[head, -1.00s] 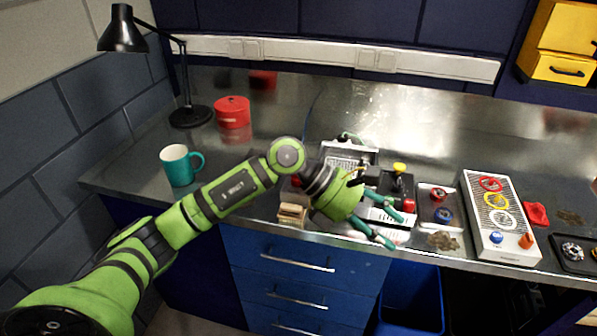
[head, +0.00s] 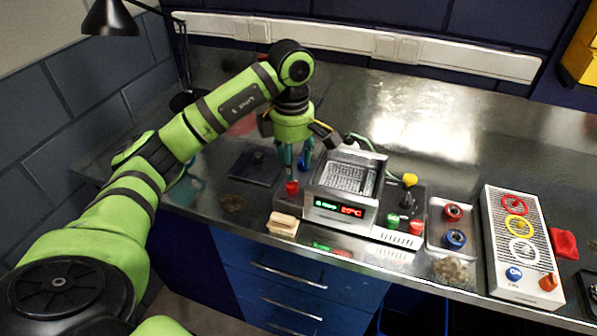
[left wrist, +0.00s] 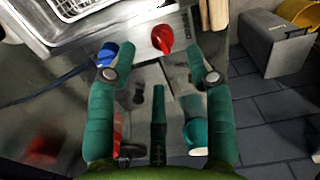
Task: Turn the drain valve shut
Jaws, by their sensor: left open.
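A silver bench-top cleaner with a wire basket and a lit green and red display (head: 340,205) stands on the bench. A red valve handle (head: 292,187) is low at its left side. In the left wrist view the red handle (left wrist: 162,38) lies just beyond and between the fingertips. My left gripper (head: 295,172) points down at the cleaner's left side, fingers spread, with nothing between them. Its fingertips (left wrist: 160,77) also show in the left wrist view, apart from the handle as far as I can tell. My right gripper is not in view.
A blue knob or fitting (head: 304,162) is behind the red handle. A dark flat tray (head: 255,167) lies left of the gripper, and a wooden block (head: 283,224) stands at the front. A panel with coloured rings (head: 522,240) is at right. The rear bench is mostly clear.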

